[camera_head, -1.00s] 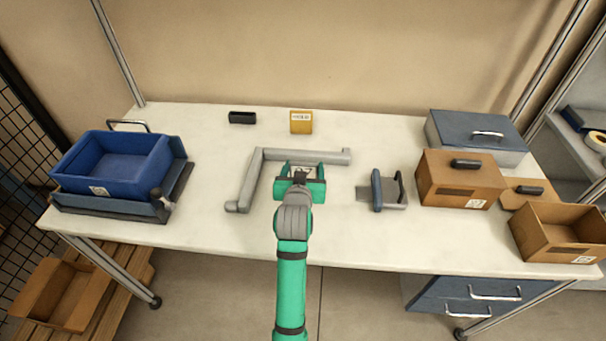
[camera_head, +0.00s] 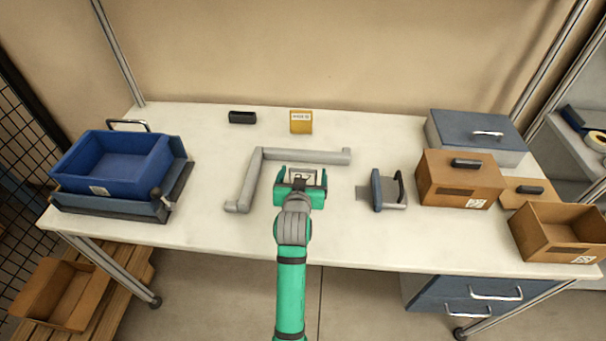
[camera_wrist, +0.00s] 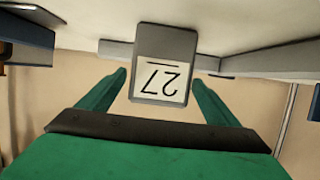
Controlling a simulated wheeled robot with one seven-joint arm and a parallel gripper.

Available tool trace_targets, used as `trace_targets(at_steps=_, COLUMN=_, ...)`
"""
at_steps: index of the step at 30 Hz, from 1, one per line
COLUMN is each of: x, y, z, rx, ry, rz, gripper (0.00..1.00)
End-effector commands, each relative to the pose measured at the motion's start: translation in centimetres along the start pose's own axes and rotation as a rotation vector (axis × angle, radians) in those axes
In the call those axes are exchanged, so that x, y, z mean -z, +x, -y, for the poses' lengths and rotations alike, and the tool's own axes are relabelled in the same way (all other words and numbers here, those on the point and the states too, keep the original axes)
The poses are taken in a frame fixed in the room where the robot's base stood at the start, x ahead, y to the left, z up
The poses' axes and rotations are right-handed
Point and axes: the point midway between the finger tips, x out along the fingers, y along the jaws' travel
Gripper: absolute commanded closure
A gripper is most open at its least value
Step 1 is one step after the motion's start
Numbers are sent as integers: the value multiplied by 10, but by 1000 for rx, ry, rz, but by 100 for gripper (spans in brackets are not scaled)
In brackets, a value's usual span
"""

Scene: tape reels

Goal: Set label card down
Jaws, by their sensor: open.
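The label card (camera_head: 304,173) shows as a small plate with a white face between my gripper's fingers, inside the corner of the grey L-shaped bar (camera_head: 255,175). In the wrist view the card (camera_wrist: 160,76) has a grey border and "27", upside down in the picture. My gripper (camera_head: 301,173) is open, with its two green fingers apart on either side of the card. The wrist view shows my gripper (camera_wrist: 160,90) with gaps between each finger and the card. The card's underside is hidden in the head view.
Brown boxes (camera_head: 450,185) fill the right end and a blue bin (camera_head: 85,178) the left. A yellow box (camera_head: 301,123) and a black block (camera_head: 242,117) stand behind the bar.

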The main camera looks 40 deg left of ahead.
Motion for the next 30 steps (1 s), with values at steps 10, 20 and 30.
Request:
trace_targets(at_steps=10, x=2, y=-48, z=-1, rx=-1, ry=0, rz=-2, gripper=15)
trace_targets(at_steps=20, x=2, y=-106, z=-1, rx=-1, ry=1, rz=-1, gripper=15)
trace_targets(at_steps=30, x=1, y=-121, z=0, rx=1, ry=0, rz=0, gripper=15)
